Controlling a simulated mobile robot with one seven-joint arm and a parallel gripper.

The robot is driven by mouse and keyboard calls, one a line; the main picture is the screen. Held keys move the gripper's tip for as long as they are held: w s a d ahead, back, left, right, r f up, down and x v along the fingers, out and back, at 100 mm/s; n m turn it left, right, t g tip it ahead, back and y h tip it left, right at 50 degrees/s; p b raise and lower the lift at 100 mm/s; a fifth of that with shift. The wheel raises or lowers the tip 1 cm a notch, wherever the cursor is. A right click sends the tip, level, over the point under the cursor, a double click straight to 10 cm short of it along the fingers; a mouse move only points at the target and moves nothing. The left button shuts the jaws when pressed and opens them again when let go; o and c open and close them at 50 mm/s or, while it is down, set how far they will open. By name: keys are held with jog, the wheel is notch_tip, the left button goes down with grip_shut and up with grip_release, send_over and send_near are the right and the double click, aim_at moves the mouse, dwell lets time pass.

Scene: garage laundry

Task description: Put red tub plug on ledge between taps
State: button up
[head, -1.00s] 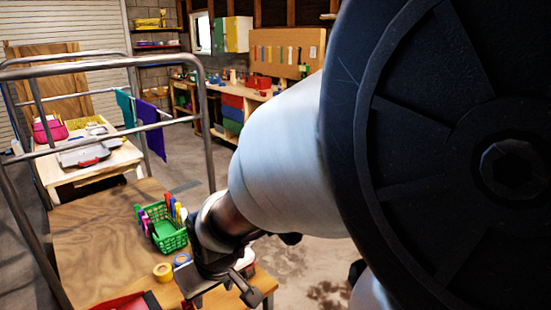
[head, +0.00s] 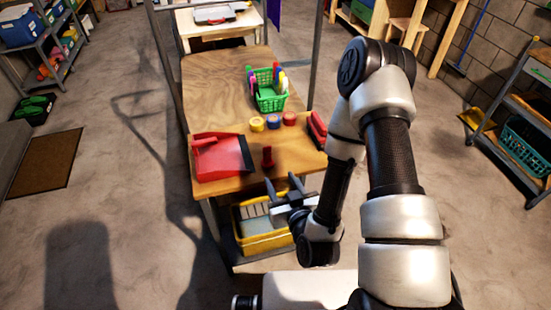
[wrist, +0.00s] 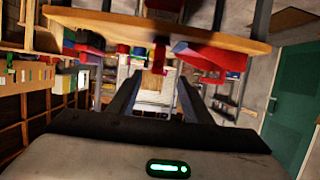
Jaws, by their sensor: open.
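A small upright red object (head: 267,157), possibly the tub plug, stands near the front edge of the wooden cart top (head: 225,95). In the wrist view, which is upside down, it shows as a red piece (wrist: 159,56) beyond the space between the fingers. My gripper (head: 284,186) is open and empty, at the cart's near edge, just in front of and slightly right of the red object. The fingers also show in the wrist view (wrist: 157,88). I cannot see any taps or ledge between them.
A red dustpan (head: 220,156) lies left of the red object. Yellow (head: 257,124), blue (head: 274,121) and red (head: 289,118) rolls sit behind it. A green basket (head: 270,104) of markers stands farther back. A yellow bin (head: 262,243) is below the top.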

jog(key=b, duration=0.8)
send_near(268, 155)
jog(key=x, duration=0.4)
jog(key=shift+w+a+f, duration=0.1)
jog(key=shift+f, duration=0.15)
jog(key=shift+p+x, duration=0.3)
jog(key=shift+x, duration=2.85)
jog(key=shift+r, duration=0.2)
jog(key=shift+c, duration=0.2)
grip_shut()
